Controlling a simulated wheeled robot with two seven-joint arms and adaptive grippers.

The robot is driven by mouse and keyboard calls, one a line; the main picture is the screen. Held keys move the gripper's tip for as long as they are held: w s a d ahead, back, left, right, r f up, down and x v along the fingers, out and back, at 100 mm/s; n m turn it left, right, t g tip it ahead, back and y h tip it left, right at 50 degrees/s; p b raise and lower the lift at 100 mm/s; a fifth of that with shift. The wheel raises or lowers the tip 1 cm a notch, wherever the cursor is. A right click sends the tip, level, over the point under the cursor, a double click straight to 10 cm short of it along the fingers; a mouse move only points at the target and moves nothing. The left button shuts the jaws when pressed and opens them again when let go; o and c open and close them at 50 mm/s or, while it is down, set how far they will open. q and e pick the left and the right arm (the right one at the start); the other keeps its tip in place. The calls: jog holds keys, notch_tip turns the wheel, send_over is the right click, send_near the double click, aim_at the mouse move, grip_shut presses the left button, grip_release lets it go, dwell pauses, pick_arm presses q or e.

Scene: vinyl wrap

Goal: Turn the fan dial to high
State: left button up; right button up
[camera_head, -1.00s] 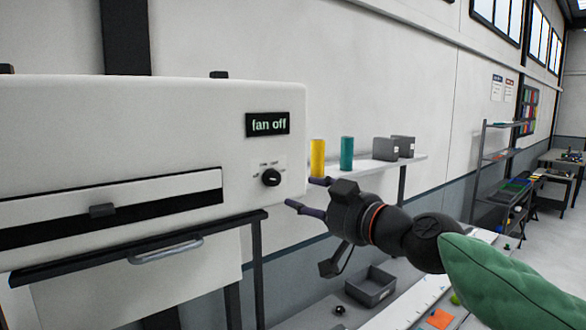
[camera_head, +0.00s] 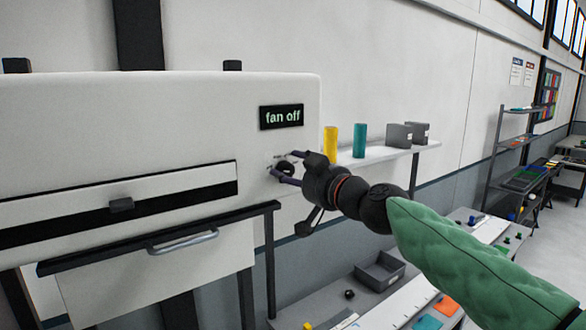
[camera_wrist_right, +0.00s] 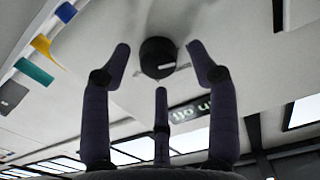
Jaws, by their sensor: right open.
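The fan dial (camera_head: 285,167) is a black round knob on the front of the white machine (camera_head: 60,110), partly hidden behind my right gripper in the head view. A small display (camera_head: 281,117) above it reads "fan off". My right gripper (camera_head: 285,171) is open at the dial, its fingers on either side of it. In the right wrist view the dial (camera_wrist_right: 158,57) sits between the spread outer fingertips of my right gripper (camera_wrist_right: 160,60), with a gap on each side. The third finger points at it from below. My left gripper is not in view.
A wall shelf (camera_head: 385,155) right of the machine holds a yellow roll (camera_head: 330,143), a teal roll (camera_head: 360,141) and grey boxes (camera_head: 400,135). A bench below holds a grey tray (camera_head: 380,272). The machine's drawer handle (camera_head: 183,242) juts out at lower left.

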jog(key=shift+a, duration=0.1)
jog(key=c, duration=1.1)
